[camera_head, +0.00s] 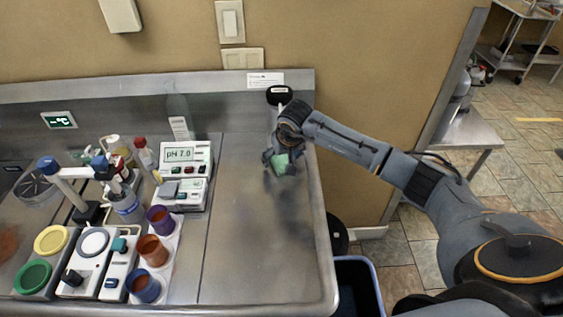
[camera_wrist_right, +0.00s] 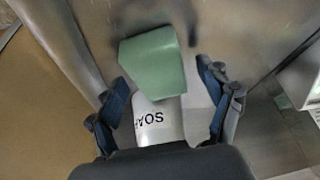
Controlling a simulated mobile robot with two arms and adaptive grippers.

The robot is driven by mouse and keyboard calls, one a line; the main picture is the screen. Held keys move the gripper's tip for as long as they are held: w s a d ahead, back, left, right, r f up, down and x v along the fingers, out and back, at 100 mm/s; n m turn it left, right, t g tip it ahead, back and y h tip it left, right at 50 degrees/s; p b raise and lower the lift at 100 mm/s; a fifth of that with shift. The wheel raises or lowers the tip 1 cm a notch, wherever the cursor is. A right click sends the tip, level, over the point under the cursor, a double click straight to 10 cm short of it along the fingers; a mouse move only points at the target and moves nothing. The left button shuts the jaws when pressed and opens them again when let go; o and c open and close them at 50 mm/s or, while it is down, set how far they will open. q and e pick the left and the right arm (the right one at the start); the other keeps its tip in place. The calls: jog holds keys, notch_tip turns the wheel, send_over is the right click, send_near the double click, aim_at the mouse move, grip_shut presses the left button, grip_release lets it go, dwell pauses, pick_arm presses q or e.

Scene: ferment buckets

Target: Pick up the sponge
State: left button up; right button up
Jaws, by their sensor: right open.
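The sponge (camera_head: 283,165) is a green block near the back right corner of the steel counter, partly covered by my right gripper (camera_head: 282,160) in the head view. In the right wrist view the sponge (camera_wrist_right: 153,62) lies just beyond the fingertips. My right gripper (camera_wrist_right: 168,95) is open there, one finger on each side, with nothing held. My left gripper is not in view.
The steel counter (camera_head: 245,250) is clear in front of the sponge. To the left are a pH meter (camera_head: 185,155), a clear bottle (camera_head: 178,112), coloured cups (camera_head: 153,250) and other instruments. The wall rises behind. A bin (camera_head: 358,275) stands on the floor at the right.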

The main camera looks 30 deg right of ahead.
aim_at(282, 158)
jog(key=c, duration=0.9)
jog(key=shift+c, duration=0.5)
jog(key=shift+r+p, duration=0.3)
jog(key=shift+p, duration=0.15)
notch_tip(282, 158, up, 3)
jog(key=shift+f+b, duration=0.1)
jog(key=shift+b, duration=1.15)
jog(key=s+r, duration=0.1)
jog(key=s+a+r+b, duration=0.1)
jog(key=r, duration=0.1)
jog(key=s+a+r, duration=0.1)
jog(key=r, duration=0.1)
jog(key=shift+s+a, duration=0.1)
jog(key=shift+s, duration=0.1)
jog(key=s+a+r+b, duration=0.3)
jog(key=s+a+r, duration=0.2)
jog(key=s, duration=0.3)
jog(key=shift+s, duration=0.3)
